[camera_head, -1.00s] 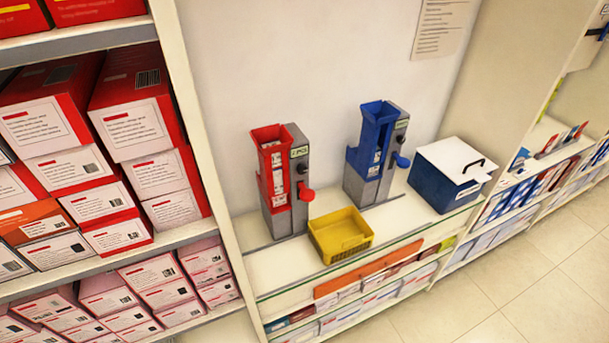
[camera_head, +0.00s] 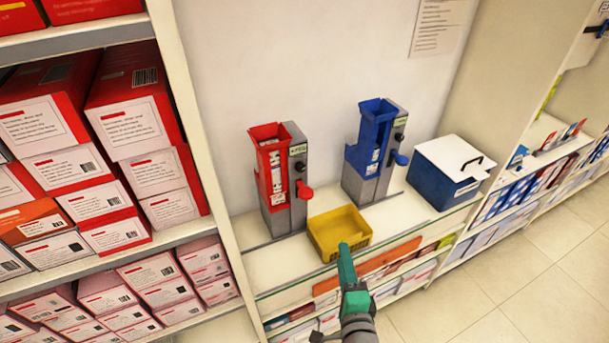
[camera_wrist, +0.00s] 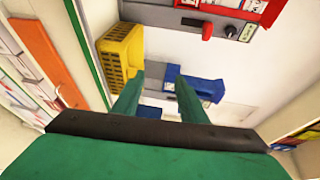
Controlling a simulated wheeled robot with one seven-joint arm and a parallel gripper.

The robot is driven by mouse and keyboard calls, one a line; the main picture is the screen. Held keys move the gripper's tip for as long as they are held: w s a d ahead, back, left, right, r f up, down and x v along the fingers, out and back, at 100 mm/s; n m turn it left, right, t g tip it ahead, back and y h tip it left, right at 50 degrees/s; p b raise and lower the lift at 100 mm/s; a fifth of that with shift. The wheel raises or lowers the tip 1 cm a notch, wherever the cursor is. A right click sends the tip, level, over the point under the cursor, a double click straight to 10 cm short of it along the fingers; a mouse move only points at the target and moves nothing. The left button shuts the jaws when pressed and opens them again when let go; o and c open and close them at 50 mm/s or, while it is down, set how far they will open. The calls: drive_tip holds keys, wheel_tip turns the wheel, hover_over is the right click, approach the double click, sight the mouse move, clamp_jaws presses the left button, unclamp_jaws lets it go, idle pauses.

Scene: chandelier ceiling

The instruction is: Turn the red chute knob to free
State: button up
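The red chute (camera_head: 277,172) stands on the white counter as part of a grey dispenser. A red knob (camera_head: 306,192) sticks out from the right side of its front, with a small dark knob above it. In the wrist view the red knob (camera_wrist: 207,31) shows at the top, beside the dark knob (camera_wrist: 231,31). My gripper (camera_head: 344,246) is green and reaches up from the bottom of the head view, in front of the yellow tray. In the wrist view its two fingers (camera_wrist: 158,78) are apart with nothing between them. It is clear of the red knob.
A yellow tray (camera_head: 328,255) sits in front of the red dispenser. A blue dispenser (camera_head: 370,155) stands to the right, then a blue box with a white lid (camera_head: 455,158). Shelves of red and white boxes (camera_head: 140,120) flank the left side. The floor at lower right is clear.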

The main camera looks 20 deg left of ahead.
sight(301, 169)
drive_tip(key=w+a+r+g+y, duration=0.1)
drive_tip(key=w+a+r+y, duration=0.2)
drive_tip(key=r, duration=0.4)
drive_tip(key=w+a+r+g+y, duration=0.1)
drive_tip(key=a+r+g+y, duration=0.2)
drive_tip(key=r, duration=0.4)
drive_tip(key=shift+t, duration=0.7)
drive_tip(key=x, duration=1.1)
drive_tip(key=shift+s+a+r, duration=0.1)
drive_tip(key=shift+a+r, duration=0.1)
drive_tip(key=shift+a, duration=0.2)
clamp_jaws()
